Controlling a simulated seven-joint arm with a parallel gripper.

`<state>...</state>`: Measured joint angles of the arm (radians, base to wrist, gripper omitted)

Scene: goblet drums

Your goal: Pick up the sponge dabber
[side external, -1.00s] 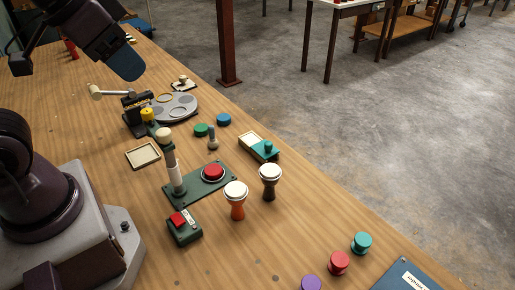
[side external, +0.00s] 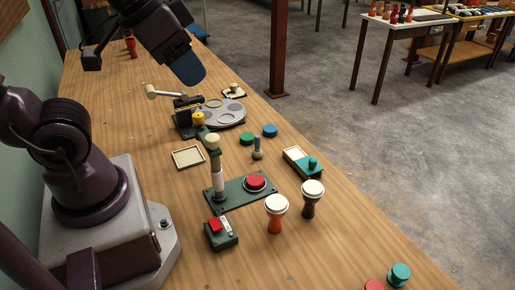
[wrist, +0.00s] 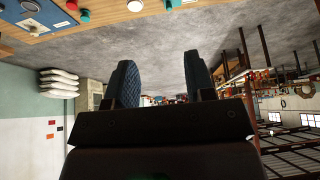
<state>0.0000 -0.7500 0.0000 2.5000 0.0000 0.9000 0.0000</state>
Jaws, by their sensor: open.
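I cannot make out the dabber in the wrist view.

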